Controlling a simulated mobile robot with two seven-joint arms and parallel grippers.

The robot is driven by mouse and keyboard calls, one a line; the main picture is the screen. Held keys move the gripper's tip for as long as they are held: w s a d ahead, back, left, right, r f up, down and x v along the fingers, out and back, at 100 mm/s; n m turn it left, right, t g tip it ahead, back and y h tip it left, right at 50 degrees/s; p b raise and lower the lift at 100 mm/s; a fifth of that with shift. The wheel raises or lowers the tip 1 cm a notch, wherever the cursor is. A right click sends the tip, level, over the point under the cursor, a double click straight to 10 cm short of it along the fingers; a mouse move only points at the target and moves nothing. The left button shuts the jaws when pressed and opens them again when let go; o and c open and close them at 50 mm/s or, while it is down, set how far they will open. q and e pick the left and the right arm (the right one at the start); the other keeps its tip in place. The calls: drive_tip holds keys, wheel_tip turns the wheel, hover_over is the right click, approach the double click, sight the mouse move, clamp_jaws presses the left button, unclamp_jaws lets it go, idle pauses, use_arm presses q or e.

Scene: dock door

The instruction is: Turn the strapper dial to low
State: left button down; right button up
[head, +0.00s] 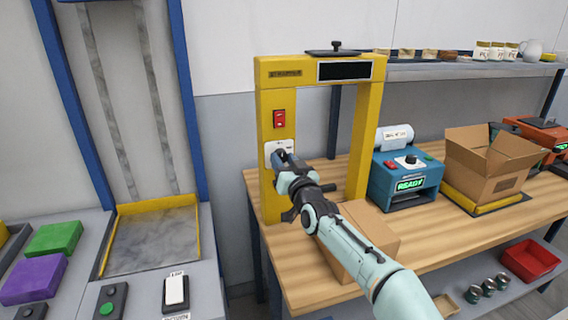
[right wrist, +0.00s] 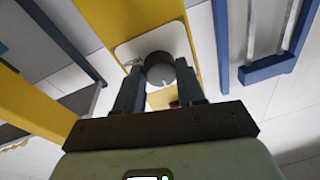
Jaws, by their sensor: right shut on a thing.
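The strapper (head: 268,150) is a yellow arch on the wooden table, with a dark display at its top right. A red switch (head: 279,119) sits on its left post. Below it is a white dial plate (head: 270,149). The dial is a dark grey round knob with a white mark; it shows in the right wrist view (right wrist: 160,72). My right gripper (right wrist: 160,88) has its fingers on both sides of the dial and is shut on it. In the head view my right gripper (head: 284,160) covers most of the dial. My left gripper is not in view.
A closed cardboard box (head: 370,228) lies on the table behind my right arm. A blue machine reading READY (head: 408,180) and an open carton (head: 490,160) stand further right. A shelf with jars runs along the back. A control panel is at the left.

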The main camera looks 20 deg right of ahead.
drive_tip(key=shift+f+n, duration=0.15)
drive_tip(key=shift+n, duration=0.25)
drive_tip(key=o, duration=1)
drive_tip(key=shift+o, duration=0.2)
drive_tip(key=shift+s, duration=0.25)
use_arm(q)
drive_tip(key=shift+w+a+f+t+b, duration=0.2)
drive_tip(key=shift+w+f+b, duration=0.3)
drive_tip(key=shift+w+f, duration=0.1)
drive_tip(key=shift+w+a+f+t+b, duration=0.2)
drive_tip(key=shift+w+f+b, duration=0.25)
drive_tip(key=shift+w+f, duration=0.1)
use_arm(e)
drive_tip(key=s+d+f, duration=0.1)
drive_tip(key=s, duration=1.1)
drive_tip(key=shift+s+d+f, duration=0.15)
drive_tip(key=shift+s, duration=0.25)
